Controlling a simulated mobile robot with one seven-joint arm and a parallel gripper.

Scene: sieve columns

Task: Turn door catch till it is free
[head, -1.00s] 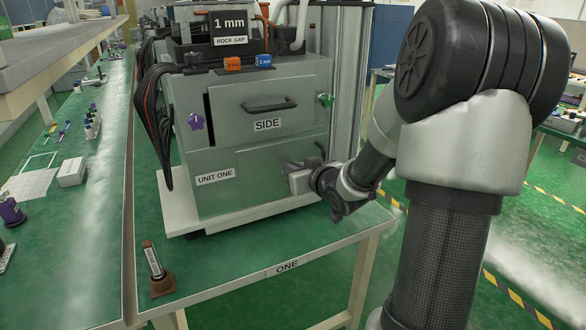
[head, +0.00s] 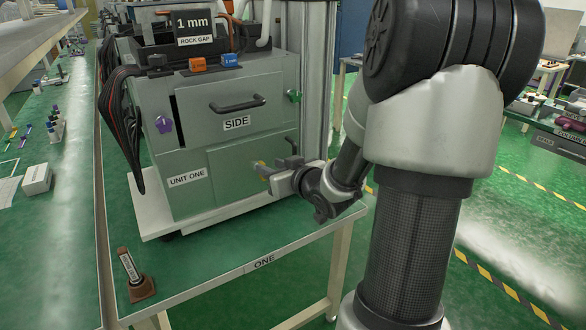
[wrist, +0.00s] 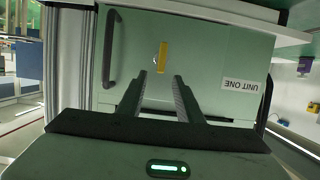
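The door catch is a small yellow bar (wrist: 162,57) on the grey-green lower door (wrist: 190,40) of the unit. In the wrist view, which shows the door upside down, the bar runs up and down, parallel to the door's dark handle (wrist: 110,48). In the head view only a bit of the catch (head: 261,165) shows beside my gripper (head: 272,178). My gripper (wrist: 161,76) is open and empty, facing the door. The catch lies just beyond its fingertips, in line with the gap between them. The door looks closed.
Above the door is a SIDE panel (head: 250,123) with a handle, a purple knob (head: 164,124) and a green knob (head: 294,96). Black cables (head: 118,125) hang at the left. A brown stand (head: 137,285) is near the table's front edge. Bare green tabletop (head: 210,262) lies before the unit.

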